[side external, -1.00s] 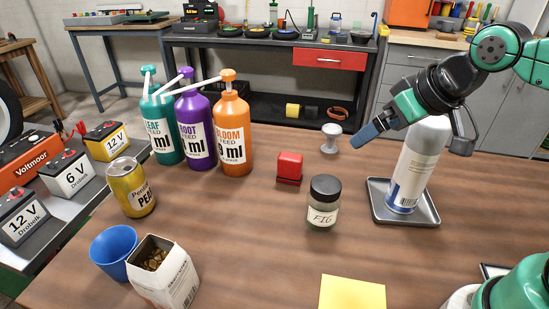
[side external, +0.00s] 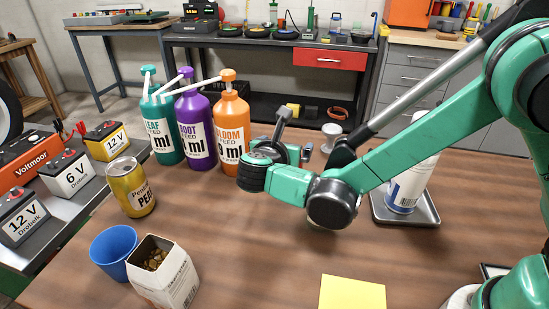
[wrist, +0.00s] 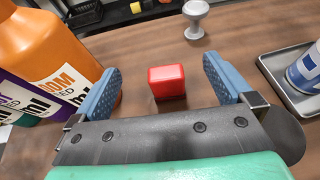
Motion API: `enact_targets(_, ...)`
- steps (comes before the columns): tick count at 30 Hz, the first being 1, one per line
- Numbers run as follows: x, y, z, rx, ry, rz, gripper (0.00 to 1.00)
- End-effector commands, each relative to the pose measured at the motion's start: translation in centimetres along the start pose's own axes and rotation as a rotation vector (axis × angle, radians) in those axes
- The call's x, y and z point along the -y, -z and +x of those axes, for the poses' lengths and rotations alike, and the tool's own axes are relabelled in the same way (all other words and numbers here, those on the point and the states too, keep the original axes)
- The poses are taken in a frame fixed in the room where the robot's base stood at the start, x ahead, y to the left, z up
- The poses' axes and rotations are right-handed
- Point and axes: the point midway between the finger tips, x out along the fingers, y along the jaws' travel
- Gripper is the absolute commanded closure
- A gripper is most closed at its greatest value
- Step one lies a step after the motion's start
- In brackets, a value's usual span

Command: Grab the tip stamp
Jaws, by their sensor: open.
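A small red block-shaped object, which looks like the stamp (wrist: 167,82), stands on the brown table. In the wrist view it is ahead of my gripper (wrist: 161,68), between the lines of the two blue fingers, which are apart and not touching it. My gripper is open and empty. In the side view my arm hides the red stamp, and the fingers are only partly visible beyond the wrist. A pale grey knobbed object (side external: 331,132) stands farther back; it also shows at the top of the wrist view (wrist: 195,14).
An orange bottle (wrist: 45,45) stands close to the left finger, with purple (side external: 195,130) and teal (side external: 161,125) bottles beside it. A white spray can stands on a metal tray (wrist: 275,68) to the right. A yellow can (side external: 131,188), blue cup (side external: 112,252) and carton (side external: 165,280) are nearer.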

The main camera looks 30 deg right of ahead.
Motion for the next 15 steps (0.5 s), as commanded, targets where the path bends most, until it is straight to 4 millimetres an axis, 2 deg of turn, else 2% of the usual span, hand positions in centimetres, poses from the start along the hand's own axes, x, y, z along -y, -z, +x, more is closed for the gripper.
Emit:
enact_targets(1,-0.1,1.6,0.7,0.0,0.0,0.001,0.0)
enact_targets(3,0.0,3.3,1.4,-0.001,0.0,0.002,0.0)
enact_targets(6,0.0,4.6,2.0,-0.001,0.0,0.003,0.0)
enact_targets(11,0.0,5.3,3.1,-0.002,0.002,0.004,0.0)
enact_targets(15,0.1,5.3,5.2,-0.002,0.004,0.006,0.0)
